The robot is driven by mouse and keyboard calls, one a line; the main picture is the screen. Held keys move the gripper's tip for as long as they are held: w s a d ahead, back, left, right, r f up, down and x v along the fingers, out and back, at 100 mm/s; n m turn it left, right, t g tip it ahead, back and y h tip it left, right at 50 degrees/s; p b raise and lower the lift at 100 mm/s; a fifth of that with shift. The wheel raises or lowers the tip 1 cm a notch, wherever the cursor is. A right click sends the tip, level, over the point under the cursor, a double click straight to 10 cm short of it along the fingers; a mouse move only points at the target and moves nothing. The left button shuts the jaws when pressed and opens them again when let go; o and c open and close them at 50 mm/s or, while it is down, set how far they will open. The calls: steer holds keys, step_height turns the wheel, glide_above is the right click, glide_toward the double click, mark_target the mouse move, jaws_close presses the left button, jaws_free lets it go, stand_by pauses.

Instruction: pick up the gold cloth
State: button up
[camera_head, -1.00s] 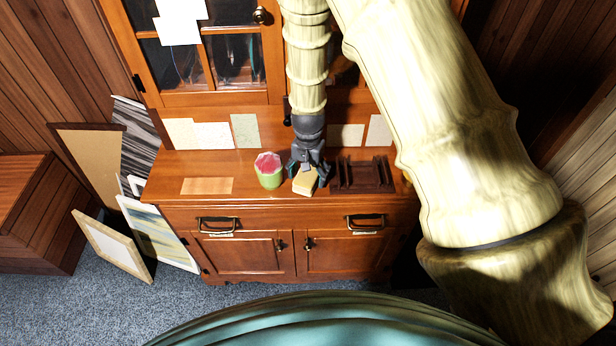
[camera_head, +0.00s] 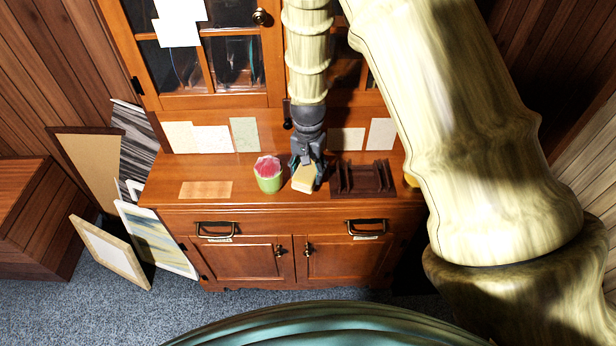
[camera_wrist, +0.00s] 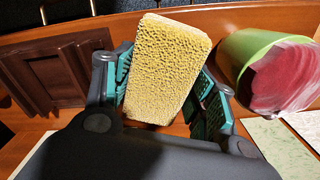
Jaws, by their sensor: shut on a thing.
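A yellow block with a pitted, sponge-like surface (camera_head: 304,179) is between the fingers of my gripper (camera_head: 307,164), over the top of the wooden cabinet. In the wrist view the block (camera_wrist: 166,68) stands tilted between the green-padded fingers (camera_wrist: 165,100), which close on its two sides. It looks stiff rather than like folded cloth. Whether its underside clears the cabinet top cannot be told for sure. Another small yellow thing (camera_head: 411,180) shows at the cabinet's right end, mostly hidden behind my arm; its shape cannot be told.
A green cup with a pink-red inside (camera_head: 268,175) stands close left of the block. A dark brown wooden rack (camera_head: 362,178) is close on the right. A flat light-wood sheet (camera_head: 206,190) lies further left. Papers (camera_head: 212,139) lean along the back.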

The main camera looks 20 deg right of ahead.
steer(key=s+a+b, duration=0.1)
steer(key=s, duration=0.6)
steer(key=s+a+r+b, duration=0.1)
steer(key=s+a+b, duration=0.1)
steer(key=s, duration=0.6)
steer(key=shift+s+a+r+b, duration=0.15)
steer(key=shift+s+a+b, duration=0.1)
steer(key=shift+a+b, duration=0.05)
steer(key=o, duration=0.5)
steer(key=shift+c, duration=1.4)
